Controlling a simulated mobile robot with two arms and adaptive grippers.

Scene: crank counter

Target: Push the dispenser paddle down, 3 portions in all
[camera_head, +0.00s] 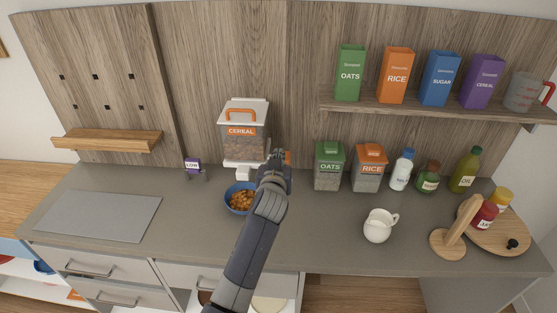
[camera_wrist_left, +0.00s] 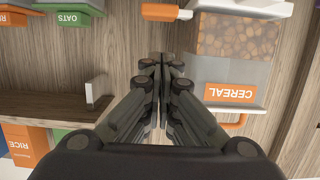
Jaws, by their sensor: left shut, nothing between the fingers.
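The cereal dispenser (camera_head: 245,132) is a clear bin with an orange-handled lid and a CEREAL label, on a white stand against the back wall. Its orange paddle (camera_head: 288,156) sticks out at its lower right, partly hidden by my left gripper (camera_head: 276,156). A blue bowl (camera_head: 229,203) with orange-brown cereal stands below the dispenser. The left wrist view is upside down; there the shut, empty left gripper (camera_wrist_left: 161,62) points at the wall beside the dispenser (camera_wrist_left: 235,55). The orange paddle (camera_wrist_left: 160,12) shows beyond the fingertips, on their lower side in the room. Contact cannot be told.
Right of the gripper stand an oats canister (camera_head: 329,168), a rice canister (camera_head: 369,170) and several bottles. A white jug (camera_head: 378,228) is nearer the front. A shelf (camera_head: 430,110) with boxes hangs above.

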